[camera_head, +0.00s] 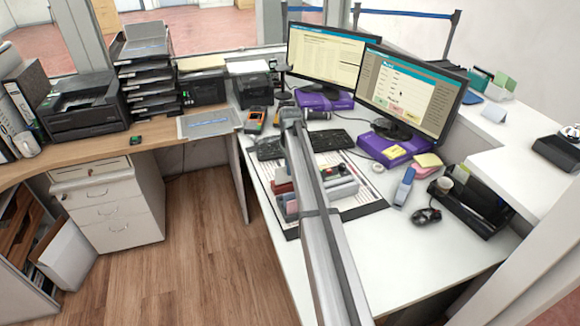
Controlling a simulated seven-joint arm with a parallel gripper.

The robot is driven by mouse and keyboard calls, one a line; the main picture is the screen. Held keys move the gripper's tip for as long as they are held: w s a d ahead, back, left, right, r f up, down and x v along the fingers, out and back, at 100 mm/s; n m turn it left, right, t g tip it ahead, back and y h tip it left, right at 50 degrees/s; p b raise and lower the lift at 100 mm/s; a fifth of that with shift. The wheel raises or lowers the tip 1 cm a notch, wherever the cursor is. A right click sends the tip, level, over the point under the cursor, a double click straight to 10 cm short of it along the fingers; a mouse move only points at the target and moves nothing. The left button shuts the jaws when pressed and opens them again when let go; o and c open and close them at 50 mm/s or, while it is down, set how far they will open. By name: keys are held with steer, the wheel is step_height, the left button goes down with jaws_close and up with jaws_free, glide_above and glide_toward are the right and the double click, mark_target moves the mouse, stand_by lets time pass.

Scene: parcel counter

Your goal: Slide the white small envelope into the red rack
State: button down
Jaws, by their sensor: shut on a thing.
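My arm reaches from the bottom edge up over the white desk, and its far end is near the keyboard. I cannot make out my gripper's fingers; they are hidden behind the arm or too small to see. A small dark red piece (283,187) shows just left of the arm on the desk mat; it may be part of the red rack, but the arm covers much of that spot. I cannot make out a white small envelope. Whether my gripper holds anything does not show.
A grey holder with coloured knobs (338,182) stands right of my arm. A keyboard (332,140), two monitors (408,93), a blue stapler-like object (404,187) and a black organiser (470,205) surround it. The white desk's front right (430,265) is clear.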

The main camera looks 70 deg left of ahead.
steer(key=shift+f, duration=1.45)
steer(key=c, duration=1.2)
jaws_free()
step_height(320, 180, up, 14)
steer(key=shift+f, duration=0.1)
